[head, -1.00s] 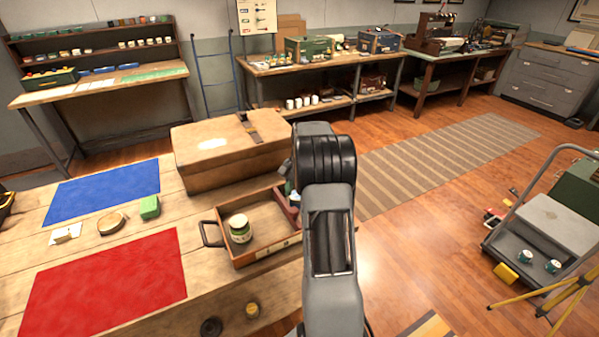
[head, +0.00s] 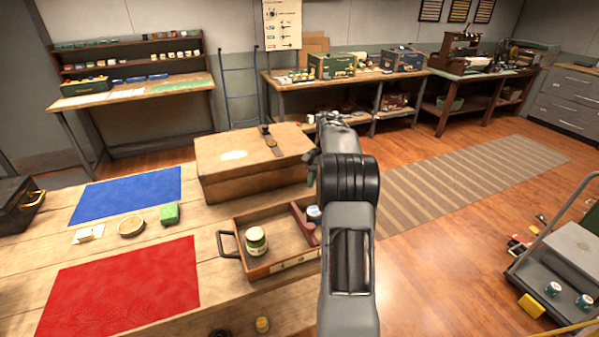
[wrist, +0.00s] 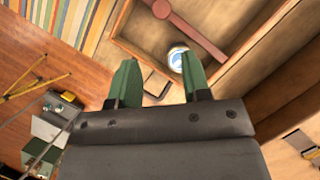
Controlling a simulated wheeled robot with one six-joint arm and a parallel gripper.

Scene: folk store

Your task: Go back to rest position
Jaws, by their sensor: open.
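My gripper (wrist: 158,78) shows in the wrist view as two green fingers, spread apart with nothing between them.
The wooden case (head: 250,180) stands behind the tray. A cart (head: 570,250) stands at right. Open floor (head: 440,240) lies between.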

